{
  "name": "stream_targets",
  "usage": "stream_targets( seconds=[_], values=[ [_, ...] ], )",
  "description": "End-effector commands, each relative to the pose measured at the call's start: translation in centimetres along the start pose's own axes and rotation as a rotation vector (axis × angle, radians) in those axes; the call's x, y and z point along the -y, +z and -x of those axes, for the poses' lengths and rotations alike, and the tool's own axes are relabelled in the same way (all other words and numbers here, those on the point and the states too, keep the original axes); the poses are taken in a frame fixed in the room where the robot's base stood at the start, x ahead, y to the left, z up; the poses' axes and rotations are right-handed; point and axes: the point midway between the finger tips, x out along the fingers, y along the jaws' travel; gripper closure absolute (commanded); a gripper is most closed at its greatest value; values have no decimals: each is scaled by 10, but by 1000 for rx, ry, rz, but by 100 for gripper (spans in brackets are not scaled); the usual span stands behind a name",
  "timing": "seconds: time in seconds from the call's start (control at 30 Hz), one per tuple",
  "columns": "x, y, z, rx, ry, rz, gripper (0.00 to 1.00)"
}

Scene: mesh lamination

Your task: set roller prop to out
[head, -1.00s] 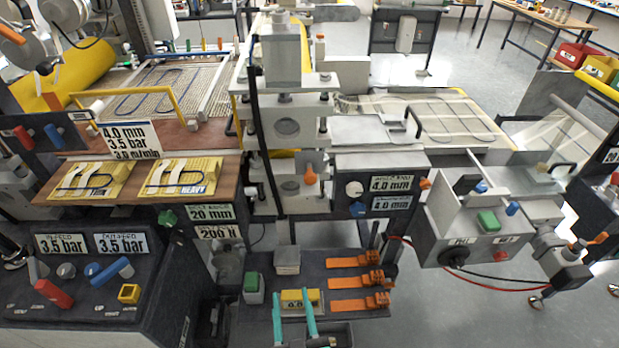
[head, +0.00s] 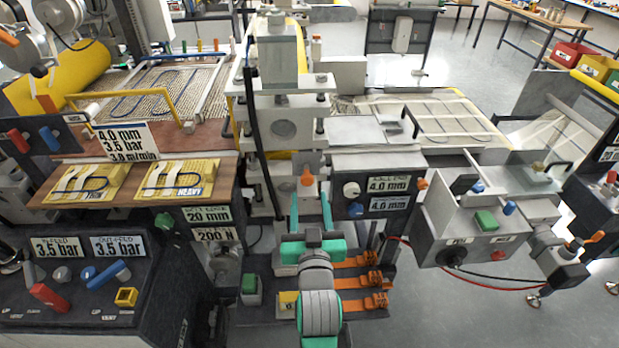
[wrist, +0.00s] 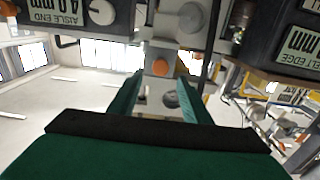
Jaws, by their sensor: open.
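An orange knob (head: 307,180) sits on a small grey plate at the front of the central press column (head: 284,130). It looks like the roller prop's handle, but I see no label that confirms this. My gripper (head: 310,204) has teal fingers, spread apart and empty, pointing up and forward just below the knob in the head view. In the wrist view the orange knob (wrist: 160,67) shows between and beyond the two fingertips (wrist: 161,80). No contact is visible. The roller itself is hidden behind the column's front.
A dial panel (head: 379,190) reading 4.0 mm stands close right of the fingers. A black hose (head: 258,140) runs down the column's left. Below lies a dark shelf with orange clamps (head: 360,282) and a green block (head: 249,284). A yellow sample board (head: 178,178) is left.

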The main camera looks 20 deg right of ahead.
Motion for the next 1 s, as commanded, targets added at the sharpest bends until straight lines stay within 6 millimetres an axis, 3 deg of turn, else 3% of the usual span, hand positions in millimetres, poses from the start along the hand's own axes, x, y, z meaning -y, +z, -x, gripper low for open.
stream_targets(
  seconds=[0.3,0.5,0.93,1.0],
  values=[
    [-4,0,-57,0,7,0,56],
    [-6,0,-80,-1,9,0,56],
    [-6,0,-89,-1,8,1,56],
    [-5,0,-89,-1,7,1,70]
  ],
)
